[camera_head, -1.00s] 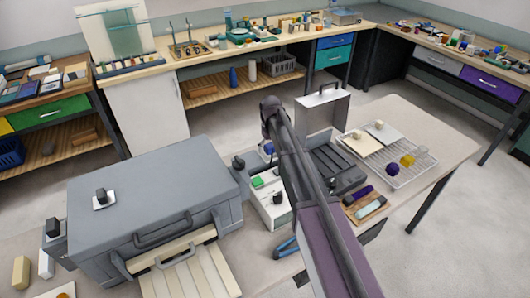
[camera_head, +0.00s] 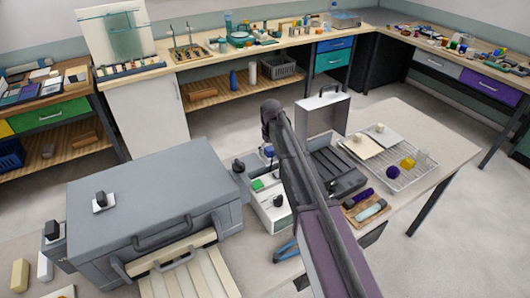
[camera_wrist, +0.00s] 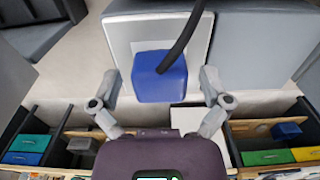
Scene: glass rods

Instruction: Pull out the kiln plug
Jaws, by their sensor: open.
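A blue plug (camera_wrist: 160,78) with a thick black cable (camera_wrist: 184,40) shows in the wrist view, in front of a pale plate (camera_wrist: 128,28). A small blue patch, which may be the same plug, shows beside my arm in the head view (camera_head: 268,151). My gripper (camera_wrist: 160,84) is open, one finger to each side of the plug, with gaps on both sides. The plug's contact with its socket is hidden. The grey kiln (camera_head: 155,195) stands at the left of the table in the head view. My gripper is hidden behind my arm there.
A white box with a green button (camera_head: 270,207) stands between the kiln and my arm. A dark ribbed tray (camera_head: 335,168) and a wire rack (camera_head: 407,179) lie to the right. The table's far right corner is clear.

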